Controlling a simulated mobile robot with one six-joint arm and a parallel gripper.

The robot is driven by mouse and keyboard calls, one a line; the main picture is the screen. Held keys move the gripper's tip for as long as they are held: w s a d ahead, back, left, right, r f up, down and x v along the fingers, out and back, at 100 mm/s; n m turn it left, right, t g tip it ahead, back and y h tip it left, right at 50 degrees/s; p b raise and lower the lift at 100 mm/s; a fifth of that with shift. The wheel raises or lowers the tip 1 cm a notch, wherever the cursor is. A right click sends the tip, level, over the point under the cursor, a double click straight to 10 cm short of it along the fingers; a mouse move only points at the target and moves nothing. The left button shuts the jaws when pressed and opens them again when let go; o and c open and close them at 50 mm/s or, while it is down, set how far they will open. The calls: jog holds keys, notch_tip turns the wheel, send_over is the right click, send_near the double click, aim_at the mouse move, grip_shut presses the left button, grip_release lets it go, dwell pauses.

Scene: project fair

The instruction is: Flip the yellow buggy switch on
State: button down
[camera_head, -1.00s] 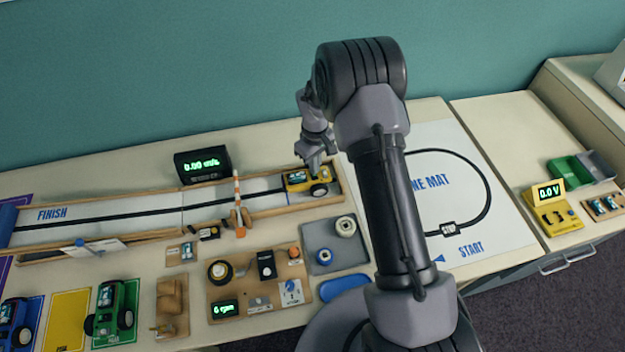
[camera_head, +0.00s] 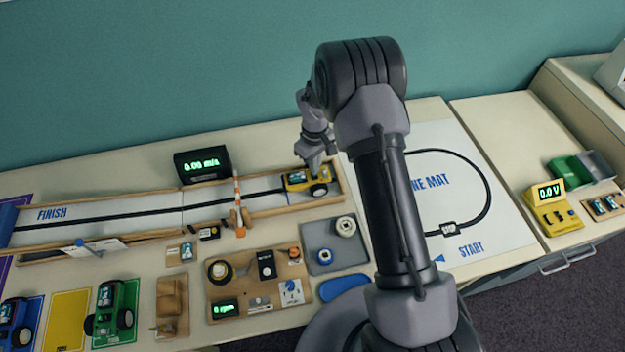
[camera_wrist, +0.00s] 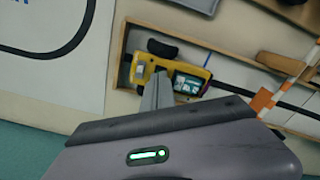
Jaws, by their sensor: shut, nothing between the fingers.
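The yellow buggy (camera_head: 306,182) sits at the right end of the wooden-walled track, with black wheels. It also shows in the wrist view (camera_wrist: 150,67), with a small grey block and a greenish circuit board (camera_wrist: 187,84) on its top. My gripper (camera_head: 315,170) reaches down right over the buggy. In the wrist view its fingers (camera_wrist: 158,80) are shut together, with the tips over the buggy's body. Whether they touch the buggy I cannot tell. The switch's position is not clear, and the fingers hide part of the buggy's top.
A striped barrier post (camera_head: 238,205) stands across the track left of the buggy. A speed display (camera_head: 202,165) reading 0.00 stands behind the track. A grey tray with two spools (camera_head: 318,268) and a wooden board of parts (camera_head: 225,290) lie in front.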

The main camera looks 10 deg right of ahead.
jog(key=shift+f+b, duration=0.7)
jog(key=shift+f, duration=0.2)
dwell(0.4)
jog(key=shift+r, duration=0.1)
notch_tip(320, 180, up, 7)
jog(key=p, duration=0.4)
jog(key=shift+p, duration=0.3)
